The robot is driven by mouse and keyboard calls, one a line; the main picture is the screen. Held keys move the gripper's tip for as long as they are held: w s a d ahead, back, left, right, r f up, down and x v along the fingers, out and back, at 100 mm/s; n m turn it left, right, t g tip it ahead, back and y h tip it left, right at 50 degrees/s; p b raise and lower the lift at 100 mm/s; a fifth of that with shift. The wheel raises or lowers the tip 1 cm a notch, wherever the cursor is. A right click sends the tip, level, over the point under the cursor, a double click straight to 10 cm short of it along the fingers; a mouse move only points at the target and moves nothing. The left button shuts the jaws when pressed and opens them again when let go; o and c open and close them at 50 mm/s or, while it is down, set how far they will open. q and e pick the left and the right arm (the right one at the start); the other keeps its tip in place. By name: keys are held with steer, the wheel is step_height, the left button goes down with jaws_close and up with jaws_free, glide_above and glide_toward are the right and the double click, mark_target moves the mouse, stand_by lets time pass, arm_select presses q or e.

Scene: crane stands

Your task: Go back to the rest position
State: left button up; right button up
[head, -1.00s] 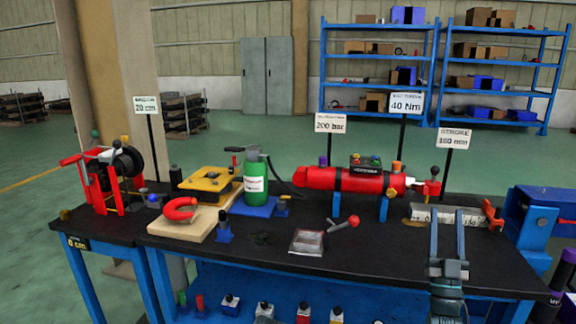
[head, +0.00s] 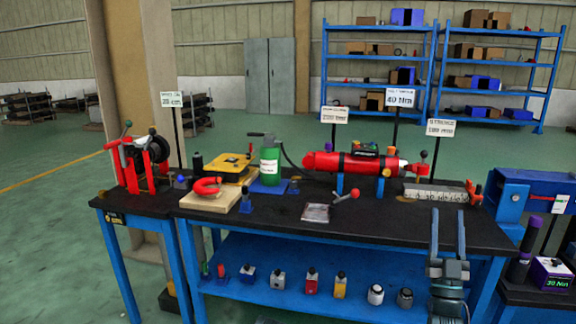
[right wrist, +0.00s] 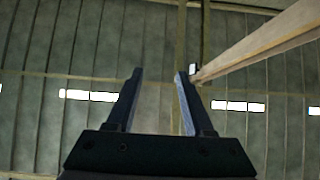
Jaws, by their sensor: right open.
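My right gripper (head: 448,236) stands upright at the lower right of the head view, in front of the black workbench's (head: 290,222) right end. Its two fingers are apart with nothing between them. In the right wrist view the open fingers (right wrist: 158,98) point at the hall's wall panels and hold nothing. My left gripper is not in either view.
The bench carries a red cylinder (head: 328,162), a green bottle (head: 270,168), a red horseshoe-shaped piece (head: 207,186) and a red-handled tool (head: 346,195). Several small items stand on its blue lower shelf (head: 258,253). A blue machine (head: 542,186) stands at right. Green floor lies open at left.

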steer(key=w+a+f+g+y, duration=0.3)
steer(key=w+a+f+g, duration=0.4)
steer(key=w+f, duration=0.4)
steer(key=a+f+n+g+y, duration=0.25)
steer(key=a+f+g, duration=0.35)
steer(key=a+f, duration=0.5)
steer(key=s+a+f+n+g+y, duration=0.1)
steer(key=s+a+f+g, duration=0.3)
steer(key=s+f, duration=0.25)
steer(key=s+a+f+n+g, duration=0.1)
steer(key=s+a+f+g, duration=0.3)
steer(key=f, duration=0.4)
steer(key=s+a+f+n+g+h, duration=0.1)
steer(key=s+a+f+n+g, duration=0.15)
steer(key=s+g, duration=0.8)
steer(key=s+r+t+p, duration=0.2)
steer(key=r+p, duration=1.1)
steer(key=s+r+t+p, duration=0.1)
steer(key=s+r+p, duration=0.1)
steer(key=r+p, duration=1.1)
steer(key=shift+a+r+m+t, duration=0.15)
steer(key=shift+a+m+t, duration=0.1)
steer(key=shift+m+t, duration=0.1)
